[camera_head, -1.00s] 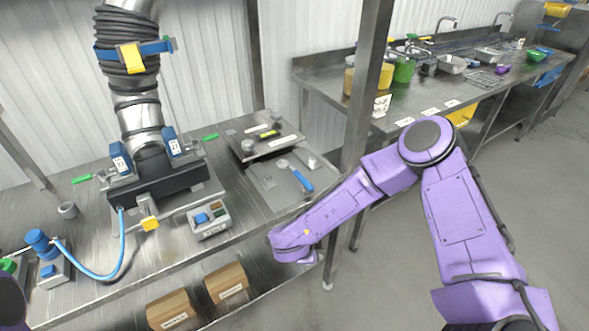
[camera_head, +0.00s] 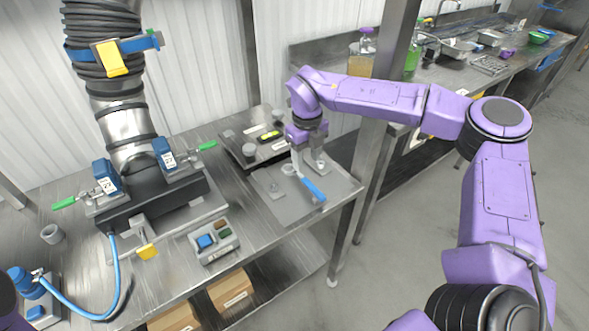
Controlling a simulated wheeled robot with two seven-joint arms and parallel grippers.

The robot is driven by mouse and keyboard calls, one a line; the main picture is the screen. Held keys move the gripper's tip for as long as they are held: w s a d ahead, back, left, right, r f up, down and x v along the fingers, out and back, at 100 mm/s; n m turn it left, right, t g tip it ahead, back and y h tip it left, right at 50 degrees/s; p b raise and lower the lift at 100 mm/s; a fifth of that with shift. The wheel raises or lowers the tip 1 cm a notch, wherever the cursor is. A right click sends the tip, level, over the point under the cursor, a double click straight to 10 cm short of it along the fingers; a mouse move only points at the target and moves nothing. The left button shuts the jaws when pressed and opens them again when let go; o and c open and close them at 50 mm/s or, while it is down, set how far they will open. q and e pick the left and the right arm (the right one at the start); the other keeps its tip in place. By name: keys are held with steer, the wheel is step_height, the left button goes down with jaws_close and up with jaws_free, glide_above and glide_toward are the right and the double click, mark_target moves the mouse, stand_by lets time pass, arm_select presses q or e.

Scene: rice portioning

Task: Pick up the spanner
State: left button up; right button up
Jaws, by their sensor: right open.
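The spanner (camera_head: 313,190) lies on a grey plate (camera_head: 283,209) at the right end of the steel table, in the head view. It has a blue handle pointing toward the table's front right, and its metal head is partly hidden by my gripper. My right gripper (camera_head: 308,168) points down just above the spanner's head end. Its two fingers are apart, and I see nothing held between them. Whether the fingers touch the spanner cannot be told. My left gripper is out of view; only a dark purple bit of my left arm shows at the left edge.
A large ribbed duct (camera_head: 128,135) with blue clamps stands left of the plate. A small button box (camera_head: 214,241) sits at the table front. A dark plate with a yellow level (camera_head: 269,136) lies behind the spanner. A steel post (camera_head: 386,75) rises to the right.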

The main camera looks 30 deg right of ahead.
mark_target(307, 181)
steer(key=shift+w+f, duration=0.5)
steer(key=shift+w, duration=0.15)
steer(key=shift+s+f+p, duration=0.25)
steer(key=shift+f+p, duration=0.05)
steer(key=shift+f, duration=0.35)
steer(key=shift+s+f+p, duration=0.2)
steer(key=shift+f+p, duration=0.05)
steer(key=shift+f, duration=0.35)
steer(key=shift+s+d+f, duration=0.15)
steer(key=shift+f, duration=0.2)
step_height(307, 181, down, 6)
steer(key=shift+r+p, duration=0.2)
steer(key=shift+p, duration=0.9)
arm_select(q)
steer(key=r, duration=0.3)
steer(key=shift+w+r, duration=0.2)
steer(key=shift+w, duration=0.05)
arm_select(e)
jaws_close()
